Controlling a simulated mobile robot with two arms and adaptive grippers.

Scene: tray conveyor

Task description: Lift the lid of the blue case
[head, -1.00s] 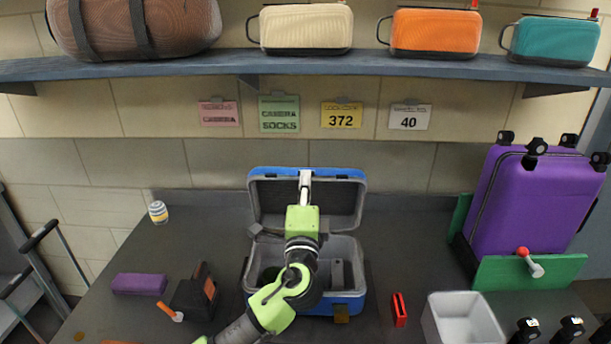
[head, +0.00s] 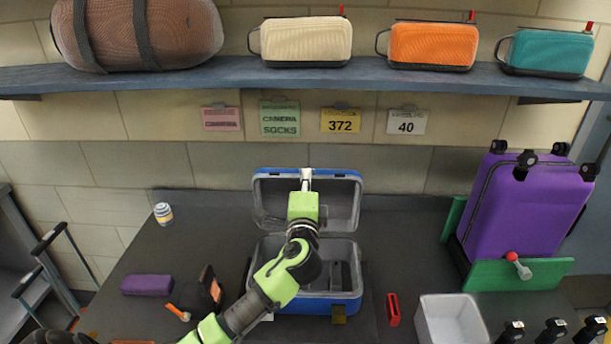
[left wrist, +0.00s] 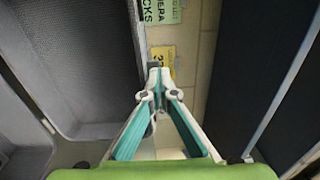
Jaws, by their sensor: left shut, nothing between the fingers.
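The blue case (head: 317,303) stands on the dark table with its lid (head: 335,205) raised, roughly upright behind the open grey base. A dark object lies inside the base at the right. My left gripper (head: 306,175) reaches over the case, with its fingertips at the middle of the lid's top edge. In the left wrist view, the fingers (left wrist: 158,75) come together at the tips with nothing between them, and the lid's grey inner side (left wrist: 85,60) is to their left. I cannot tell whether the fingers touch the lid. My right gripper is not in view.
A purple suitcase (head: 525,212) stands at the right by a green panel (head: 500,275). A white bin (head: 452,303) and a red item (head: 393,309) are right of the case. A purple box (head: 147,285) lies left. A loaded shelf (head: 240,79) hangs above.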

